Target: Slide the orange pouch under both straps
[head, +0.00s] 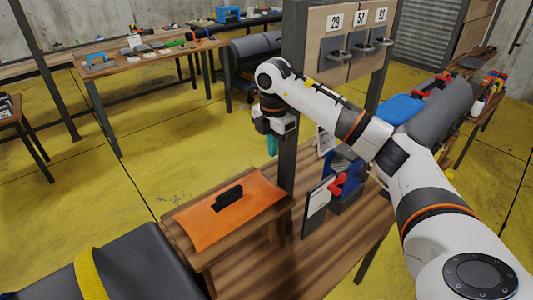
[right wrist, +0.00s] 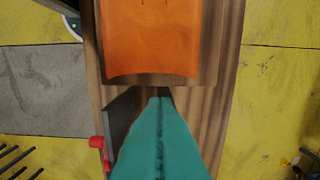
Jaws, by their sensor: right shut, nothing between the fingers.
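The orange pouch (head: 205,222) lies flat on a low wooden stand (head: 213,259), with a black handle (head: 229,196) on its top. One yellow strap (head: 91,274) goes over the dark grey boat tube (head: 145,265) at the lower left. I see no second strap on that tube. My left gripper is out of view.
A dark post (head: 290,120) stands close to my right gripper and carries a board with hooks (head: 345,45). Yellow floor is open on the left.

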